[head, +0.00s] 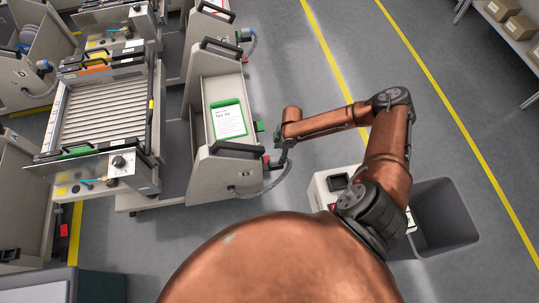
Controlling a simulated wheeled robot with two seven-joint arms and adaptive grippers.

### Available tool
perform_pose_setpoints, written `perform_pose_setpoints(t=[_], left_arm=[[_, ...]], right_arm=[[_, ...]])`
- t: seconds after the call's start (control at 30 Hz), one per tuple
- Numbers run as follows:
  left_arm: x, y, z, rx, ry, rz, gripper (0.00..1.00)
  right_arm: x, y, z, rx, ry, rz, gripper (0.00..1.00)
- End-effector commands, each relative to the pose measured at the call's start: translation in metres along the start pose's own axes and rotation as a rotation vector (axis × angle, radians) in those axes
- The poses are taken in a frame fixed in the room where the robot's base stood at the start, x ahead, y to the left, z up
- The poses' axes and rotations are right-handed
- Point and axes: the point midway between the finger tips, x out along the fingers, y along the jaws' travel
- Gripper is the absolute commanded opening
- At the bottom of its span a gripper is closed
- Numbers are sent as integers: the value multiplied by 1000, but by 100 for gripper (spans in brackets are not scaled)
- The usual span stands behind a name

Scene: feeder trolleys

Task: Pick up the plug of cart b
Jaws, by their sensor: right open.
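A pale feeder trolley (200,172) stands left of centre; I cannot read whether it is cart b. A grey cable (262,191) loops from its lower side up to a small dark and reddish plug (268,161) at its right side. My right gripper (279,157) is at the end of the copper arm, pointing down and left beside the plug. It is open, and its small fingers partly cover the plug's area. Whether they touch the plug I cannot tell. My left gripper is not in view.
A green-edged clipboard (228,119) lies in the trolley, with a green tab (260,126) at its side. A grey bin (447,215) stands at the right. The floor between the yellow lines is clear.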

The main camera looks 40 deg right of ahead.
Motion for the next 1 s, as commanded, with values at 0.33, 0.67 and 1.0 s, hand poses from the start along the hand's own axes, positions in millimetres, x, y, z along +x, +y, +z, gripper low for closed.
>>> perform_pose_setpoints(t=[0.33,0.67,1.0], left_arm=[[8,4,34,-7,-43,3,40],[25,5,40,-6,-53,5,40],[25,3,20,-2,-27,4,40]], right_arm=[[32,2,-3,-5,-1,-2,52],[76,4,-2,-3,-1,-3,52],[77,4,-1,-1,0,-1,47]])
